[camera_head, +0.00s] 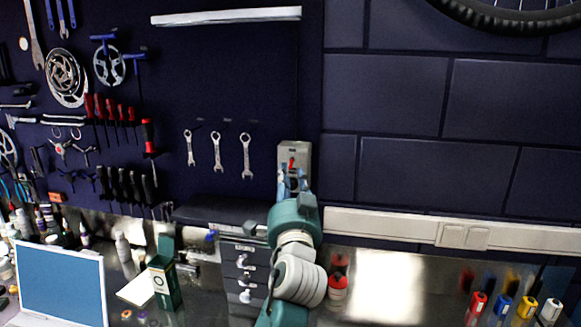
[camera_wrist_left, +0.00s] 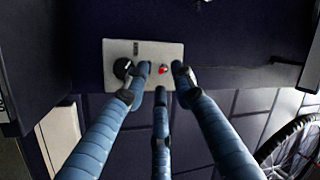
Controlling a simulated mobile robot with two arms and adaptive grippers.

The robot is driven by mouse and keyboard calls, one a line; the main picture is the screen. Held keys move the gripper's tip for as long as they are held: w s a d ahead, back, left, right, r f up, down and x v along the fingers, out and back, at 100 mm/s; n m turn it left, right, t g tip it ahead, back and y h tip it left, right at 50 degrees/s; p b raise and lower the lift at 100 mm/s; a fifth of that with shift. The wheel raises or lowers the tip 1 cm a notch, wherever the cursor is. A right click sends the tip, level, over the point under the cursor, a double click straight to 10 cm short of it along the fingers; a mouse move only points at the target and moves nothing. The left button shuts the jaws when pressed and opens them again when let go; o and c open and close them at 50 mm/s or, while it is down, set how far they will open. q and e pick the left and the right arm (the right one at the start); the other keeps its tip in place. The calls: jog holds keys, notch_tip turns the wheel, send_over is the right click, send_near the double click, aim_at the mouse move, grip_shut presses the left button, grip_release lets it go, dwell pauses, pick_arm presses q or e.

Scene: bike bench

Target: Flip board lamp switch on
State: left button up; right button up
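A pale grey switch plate (camera_head: 301,150) is fixed on the wall at the right edge of the dark tool board, with a red part (camera_head: 291,164) on it. In the left wrist view the plate (camera_wrist_left: 172,49) carries a black round knob (camera_wrist_left: 122,67) and a small red button or light (camera_wrist_left: 163,70). My left gripper (camera_head: 292,184) is right in front of the plate. Its blue fingers (camera_wrist_left: 161,72) are spread apart and empty, the red part showing between them. One fingertip is beside the knob; I cannot tell whether it touches. A white lamp bar (camera_head: 226,17) runs along the board's top. My right gripper is out of view.
Several wrenches (camera_head: 217,151) and other tools hang on the board left of the plate. A white wall trunking (camera_head: 385,225) runs to the right. The metal bench below holds a drawer unit (camera_head: 241,262), a laptop-like screen (camera_head: 60,285), a green box (camera_head: 165,279) and coloured bottles (camera_head: 502,305).

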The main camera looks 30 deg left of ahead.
pick_arm(q)
jog(key=shift+x, duration=0.9)
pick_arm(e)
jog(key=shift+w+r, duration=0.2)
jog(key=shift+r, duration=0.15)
pick_arm(q)
jog(key=shift+r, duration=0.1)
jog(key=shift+c, duration=0.2)
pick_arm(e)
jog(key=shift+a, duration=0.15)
